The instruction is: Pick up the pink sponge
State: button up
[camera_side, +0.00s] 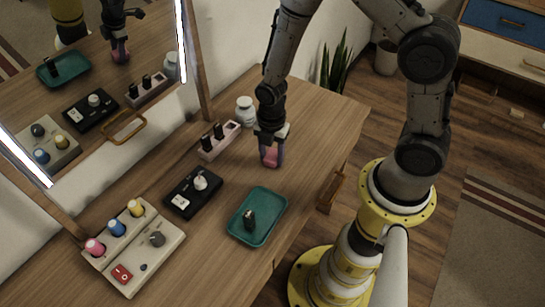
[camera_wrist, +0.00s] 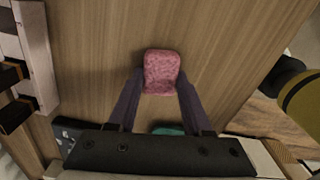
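The pink sponge (camera_side: 270,157) is at the right part of the wooden table, below my gripper (camera_side: 271,146). It also shows in the wrist view (camera_wrist: 161,72), upper middle, between the tips of my gripper's two dark fingers (camera_wrist: 160,83). The fingers are on either side of the sponge, with no clear gap at its left or right edge. I cannot tell whether they press on it or only straddle it. The sponge appears at table level; its underside is hidden.
A teal tray (camera_side: 236,233) with a small dark object lies in front. A black switch box (camera_side: 180,203), a pale socket strip (camera_side: 212,152) and a white jar (camera_side: 245,110) stand to the left. A control panel (camera_side: 172,240) is farther left, below the mirror (camera_side: 150,40).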

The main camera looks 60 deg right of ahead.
grip_shut()
jog(key=shift+r, duration=0.15)
